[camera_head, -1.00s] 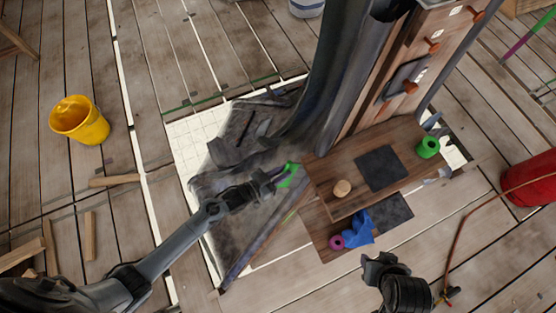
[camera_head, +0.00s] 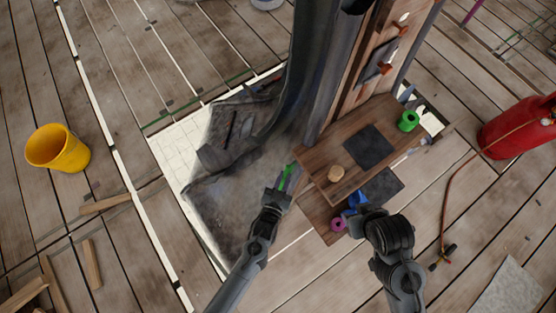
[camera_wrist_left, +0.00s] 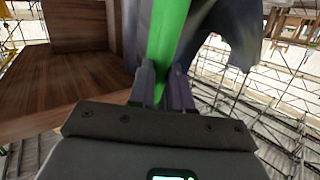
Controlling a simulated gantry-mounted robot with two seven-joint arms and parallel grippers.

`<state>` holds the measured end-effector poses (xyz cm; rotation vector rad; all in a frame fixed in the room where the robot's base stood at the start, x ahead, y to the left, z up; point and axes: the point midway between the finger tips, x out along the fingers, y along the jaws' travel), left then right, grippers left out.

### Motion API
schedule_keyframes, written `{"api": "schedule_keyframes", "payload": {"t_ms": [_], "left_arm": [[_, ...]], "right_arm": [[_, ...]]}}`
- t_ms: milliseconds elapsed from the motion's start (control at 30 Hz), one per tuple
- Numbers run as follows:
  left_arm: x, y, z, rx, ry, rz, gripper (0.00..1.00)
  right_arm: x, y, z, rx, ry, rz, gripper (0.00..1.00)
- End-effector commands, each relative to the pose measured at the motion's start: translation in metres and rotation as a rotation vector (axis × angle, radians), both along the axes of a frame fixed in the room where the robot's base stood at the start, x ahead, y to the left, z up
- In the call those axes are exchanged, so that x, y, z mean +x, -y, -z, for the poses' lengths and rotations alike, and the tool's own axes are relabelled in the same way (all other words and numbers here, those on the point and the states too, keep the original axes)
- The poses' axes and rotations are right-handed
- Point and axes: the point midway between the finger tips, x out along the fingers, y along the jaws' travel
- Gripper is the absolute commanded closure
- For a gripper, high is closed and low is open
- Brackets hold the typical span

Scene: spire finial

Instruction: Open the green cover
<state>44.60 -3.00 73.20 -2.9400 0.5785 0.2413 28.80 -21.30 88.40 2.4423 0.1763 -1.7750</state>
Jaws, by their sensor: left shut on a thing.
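A narrow green strip (camera_head: 288,177) stands at the left edge of the wooden shelf box, by the grey draped sheet (camera_head: 225,190). It is the green part nearest my left gripper (camera_head: 282,188), which is shut on it. In the left wrist view the green strip (camera_wrist_left: 166,35) runs up from between the two fingers of the left gripper (camera_wrist_left: 163,85). Whether it is the cover's edge or a handle, I cannot tell. My right gripper (camera_head: 362,222) is over the lower shelf, close to a blue object (camera_head: 356,200) that it partly hides; its jaws are not clear.
The upper shelf (camera_head: 318,152) carries a dark pad (camera_head: 369,147), a round wooden knob (camera_head: 336,173) and a green ring (camera_head: 408,120). A pink ring (camera_head: 338,224) lies on the lower shelf.

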Motion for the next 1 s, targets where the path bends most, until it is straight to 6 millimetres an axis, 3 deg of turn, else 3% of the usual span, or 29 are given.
{"api": "schedule_keyframes", "payload": {"t_ms": [33,500,533,700,1000], "left_arm": [[-0.0060,0.0074,0.0041,-0.001,-0.013,0.017,1.00],[-0.0077,0.0098,0.0053,-0.003,-0.017,0.020,1.00],[-0.0077,0.0098,0.0054,-0.003,-0.017,0.020,0.80],[-0.0063,0.0088,0.0038,-0.004,-0.012,0.018,0.56],[-0.0052,0.0060,0.0015,-0.003,-0.007,0.012,0.56]], "right_arm": [[-0.0001,-0.0002,0.0001,0.001,0.000,0.001,0.57],[-0.0004,0.0010,0.0005,-0.004,0.000,-0.003,0.57],[-0.0004,0.0012,0.0005,-0.005,0.000,-0.004,0.57],[-0.0007,0.0019,0.0005,-0.008,-0.001,-0.006,0.57],[-0.0006,0.0022,-0.0004,-0.010,-0.001,-0.006,0.57]]}}
